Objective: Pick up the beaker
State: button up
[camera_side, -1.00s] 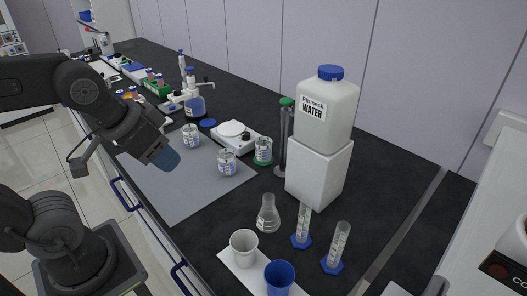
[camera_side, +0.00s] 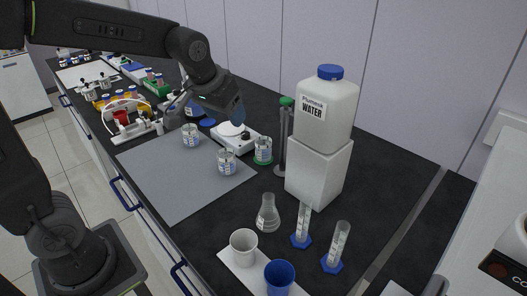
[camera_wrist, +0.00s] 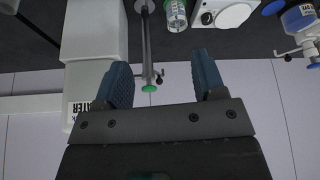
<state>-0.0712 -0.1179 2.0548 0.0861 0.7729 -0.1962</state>
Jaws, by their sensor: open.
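Several glass beakers with printed labels stand on the bench; I cannot tell which one the task means. One beaker (camera_side: 191,136) stands at the back of the grey mat and another beaker (camera_side: 227,163) near its right edge. A third beaker (camera_side: 263,150) stands on a green base beside the white balance; a glass vessel (camera_wrist: 176,14) shows at the top of the wrist view. My gripper (camera_side: 239,117) is above the balance, behind and above the beakers. In the wrist view my gripper (camera_wrist: 164,85) has its two blue fingers apart with nothing held between them.
The white balance (camera_side: 247,142) is below my gripper. A tall cylinder stand with a green top (camera_side: 286,103) and a water canister (camera_side: 326,110) on a white block (camera_side: 319,172) stand to the right. The grey mat (camera_side: 184,189) is mostly clear in front.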

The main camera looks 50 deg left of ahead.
jog(key=n, duration=0.2)
send_near(265, 146)
jog(key=shift+g+y, duration=0.3)
jog(key=shift+y, duration=0.1)
jog(key=x, duration=0.5)
jog(key=w+x, duration=0.1)
jog(key=x, duration=0.1)
jog(key=shift+w+a, duration=0.2)
jog(key=shift+a, duration=0.25)
jog(key=shift+a+x, duration=0.2)
jog(key=shift+x, duration=2.5)
jog(key=shift+w+r, duration=0.1)
jog(key=shift+c, duration=0.5)
jog(key=c, duration=0.7)
jog(key=shift+r, duration=0.15)
